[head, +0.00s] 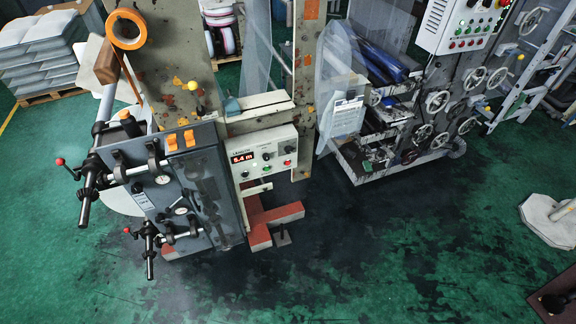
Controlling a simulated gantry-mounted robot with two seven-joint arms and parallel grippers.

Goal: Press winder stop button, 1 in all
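The winder stands at the left as a grey machine with a dark cabinet (205,190), levers and gauges. On its right side is a pale control box (270,172) with a lit red display (242,157) reading 5.4 m. Several small knobs and buttons sit beside the display. They are too small for me to read their labels or tell surely which is the stop button. Neither of my grippers shows in the head view.
Black levers with red knobs (60,161) stick out at the left. A second machine with handwheels (438,101) and a white button panel (462,25) stands at the upper right. The stained green floor (350,250) in front is open.

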